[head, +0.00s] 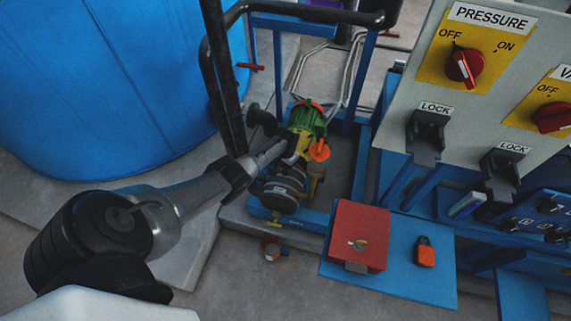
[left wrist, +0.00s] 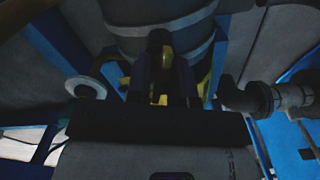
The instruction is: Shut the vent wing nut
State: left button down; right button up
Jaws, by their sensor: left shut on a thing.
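My left gripper (head: 283,148) reaches in from the left to the pump assembly, its fingertips at the yellow part between the green motor (head: 308,118) and the grey pump body. It is shut on a small part there, which I take to be the vent wing nut; the fingers mostly hide it. In the left wrist view the fingers (left wrist: 162,80) stand close together below a grey cylindrical body (left wrist: 160,38), with yellow bits showing around them. That view is dark, so the nut's angle cannot be told. My right gripper is not in view.
A black pipe frame (head: 222,85) rises beside my left arm, with a blue tank (head: 110,80) behind. An orange part (head: 319,150) sits right of the fingers. A red box (head: 360,232) and a padlock (head: 425,252) are on a blue plate. The control panel (head: 410,95) stands right.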

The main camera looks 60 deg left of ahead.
pick_arm(q)
jog(key=m, duration=0.6)
jog(key=shift+m, duration=0.3)
jog(key=m, duration=0.4)
jog(key=shift+m, duration=1.6)
jog(key=c, duration=1)
grip_release()
